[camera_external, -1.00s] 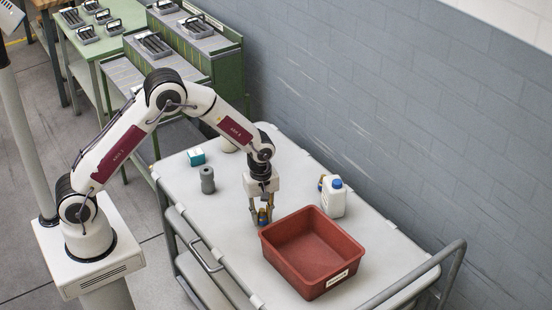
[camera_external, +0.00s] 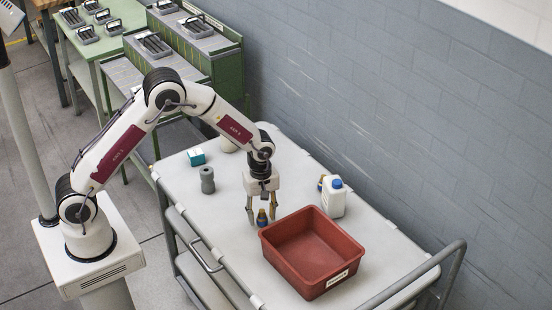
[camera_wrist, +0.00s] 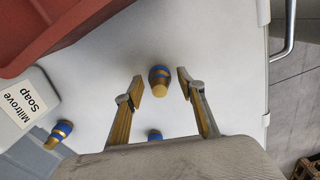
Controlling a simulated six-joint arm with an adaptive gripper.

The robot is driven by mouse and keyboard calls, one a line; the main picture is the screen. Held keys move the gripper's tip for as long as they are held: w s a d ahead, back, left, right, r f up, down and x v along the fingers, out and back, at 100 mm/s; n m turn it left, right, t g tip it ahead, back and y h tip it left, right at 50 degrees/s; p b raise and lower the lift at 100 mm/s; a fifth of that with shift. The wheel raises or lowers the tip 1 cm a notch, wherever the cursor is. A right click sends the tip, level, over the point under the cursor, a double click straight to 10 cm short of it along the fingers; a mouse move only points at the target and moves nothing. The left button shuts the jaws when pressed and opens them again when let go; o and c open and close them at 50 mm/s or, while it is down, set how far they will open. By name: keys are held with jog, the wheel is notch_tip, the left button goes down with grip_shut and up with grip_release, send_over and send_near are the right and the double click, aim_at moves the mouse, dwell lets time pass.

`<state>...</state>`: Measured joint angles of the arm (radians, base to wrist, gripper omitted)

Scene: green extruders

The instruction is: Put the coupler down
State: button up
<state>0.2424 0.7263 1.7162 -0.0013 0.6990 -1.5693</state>
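A blue and brass coupler (camera_external: 262,217) stands upright on the white cart top, close to the left side of the red bin. In the wrist view this coupler (camera_wrist: 160,82) sits between my fingertips, with a clear gap on each side. My gripper (camera_external: 261,212) is open around it, pointing down, and neither finger touches it. A second similar coupler (camera_wrist: 59,133) is beside the soap bottle in the wrist view. A third blue and brass piece (camera_wrist: 155,134) shows partly, cut off by my gripper body.
The red bin (camera_external: 270,239) looks empty. The white soap bottle (camera_external: 333,200) with a blue cap stands behind it. A metal rail (camera_external: 425,274) rises at the cart's right end.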

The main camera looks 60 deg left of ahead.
aim_at(261, 210)
jog(key=shift+a+r, duration=0.2)
jog(key=shift+r, duration=3.3)
jog(key=shift+s+a+r, duration=0.1)
jog(key=shift+r, duration=0.1)
jog(key=s+a+r+m+t, duration=0.1)
jog(key=s+a+r+m, duration=0.4)
jog(key=r, duration=0.4)
jog(key=s+a+r+m+t, duration=0.2)
jog(key=s+r, duration=0.5)
jog(key=r, duration=0.2)
jog(key=s+a+r+m+t, duration=0.1)
jog(key=s+m, duration=0.3)
jog(key=s, duration=0.4)
jog(key=s+a+r+m+t, duration=0.1)
jog(key=s+a+m, duration=0.3)
jog(key=s, duration=0.5)
jog(key=shift+s+a+r+t, duration=0.15)
jog(key=shift+s+r+t, duration=0.15)
jog(key=shift+r, duration=0.35)
jog(key=shift+o, duration=0.4)
jog(key=shift+w, duration=0.1)
